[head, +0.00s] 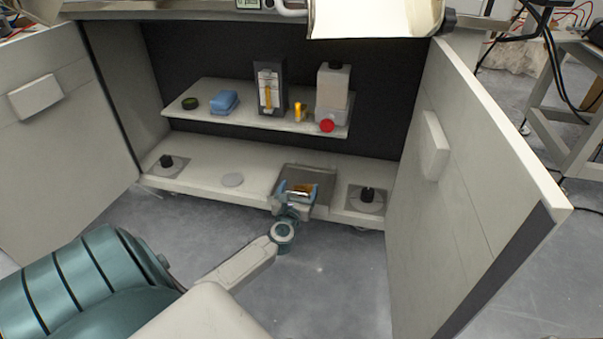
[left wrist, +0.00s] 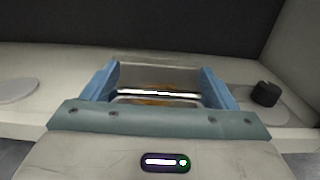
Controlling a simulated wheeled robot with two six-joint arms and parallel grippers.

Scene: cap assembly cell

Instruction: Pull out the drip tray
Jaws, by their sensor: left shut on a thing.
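The drip tray (head: 310,172) is a grey, shallow metal tray in the floor of the open cabinet, right of the middle. My left gripper (head: 298,189) is at its front edge, with its blue fingers spread wide and shut on the tray. In the left wrist view, the tray (left wrist: 165,73) shows between the fingers (left wrist: 160,88), with a bright metal edge and an amber patch. My gripper body hides the tray's near part. My right gripper is out of view.
Open cabinet doors stand at left (head: 60,130) and right (head: 470,170). A shelf (head: 240,118) above the tray holds a blue sponge (head: 224,102), a bottle (head: 333,85) and other items. Black knobs on plates flank the tray; the right one (head: 367,194) is close. The floor in front is clear.

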